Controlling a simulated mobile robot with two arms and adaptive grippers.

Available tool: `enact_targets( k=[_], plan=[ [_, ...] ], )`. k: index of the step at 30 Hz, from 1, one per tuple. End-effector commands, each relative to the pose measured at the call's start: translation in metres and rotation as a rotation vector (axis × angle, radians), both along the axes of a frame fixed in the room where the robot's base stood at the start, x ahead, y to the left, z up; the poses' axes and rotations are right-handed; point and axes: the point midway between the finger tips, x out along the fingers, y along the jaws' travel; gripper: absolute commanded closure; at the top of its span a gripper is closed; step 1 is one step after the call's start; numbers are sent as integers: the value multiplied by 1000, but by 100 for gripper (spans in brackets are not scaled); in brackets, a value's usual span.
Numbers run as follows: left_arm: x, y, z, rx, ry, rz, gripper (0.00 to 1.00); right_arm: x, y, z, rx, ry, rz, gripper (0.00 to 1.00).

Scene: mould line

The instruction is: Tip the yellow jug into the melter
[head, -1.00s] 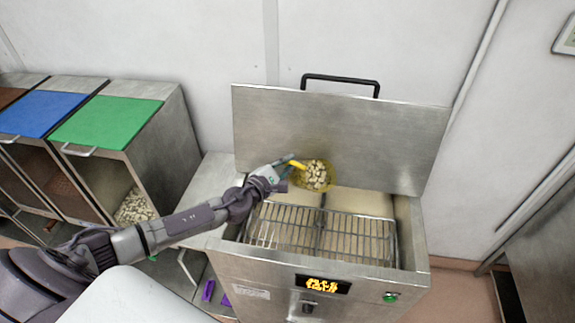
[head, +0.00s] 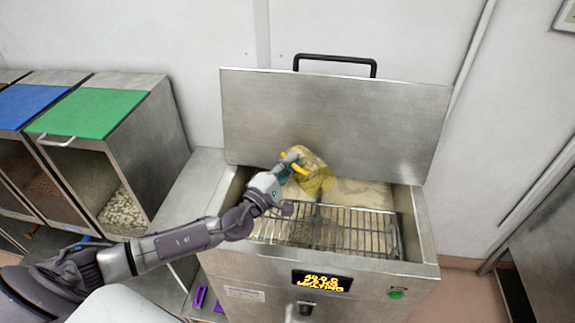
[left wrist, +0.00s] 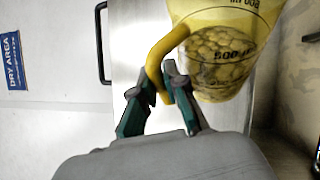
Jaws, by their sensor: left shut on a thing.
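The see-through yellow jug (head: 314,172) is tilted over the back of the open melter (head: 232,270), in front of its raised lid (head: 345,122). My left gripper (head: 290,163) is shut on the jug's handle. The left wrist view shows the fingers (left wrist: 156,92) closed around the yellow handle, with many pale pieces inside the jug (left wrist: 225,20) near a 500 mark. I cannot tell whether any pieces are leaving the jug. A pale surface (head: 360,194) shows inside the melter behind a wire grate (head: 345,232). My right gripper is not in view.
Bins with a green lid (head: 90,114) and a blue lid (head: 25,105) stand at the left. A steel side table (head: 190,200) lies between them and the melter. The melter's front has a lit display (head: 322,282) and a green button (head: 396,294).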

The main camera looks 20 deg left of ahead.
Motion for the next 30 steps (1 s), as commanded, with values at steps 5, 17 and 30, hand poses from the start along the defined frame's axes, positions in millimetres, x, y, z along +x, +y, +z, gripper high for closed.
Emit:
enact_targets(
  k=[5,17,30],
  plan=[
    [-9,-14,-6,121,-86,-1,100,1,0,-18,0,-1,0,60],
    [-28,-43,-6,388,-265,-2,100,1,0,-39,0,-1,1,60],
    [-39,-58,-2,534,-363,-1,100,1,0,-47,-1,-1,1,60]
  ],
)
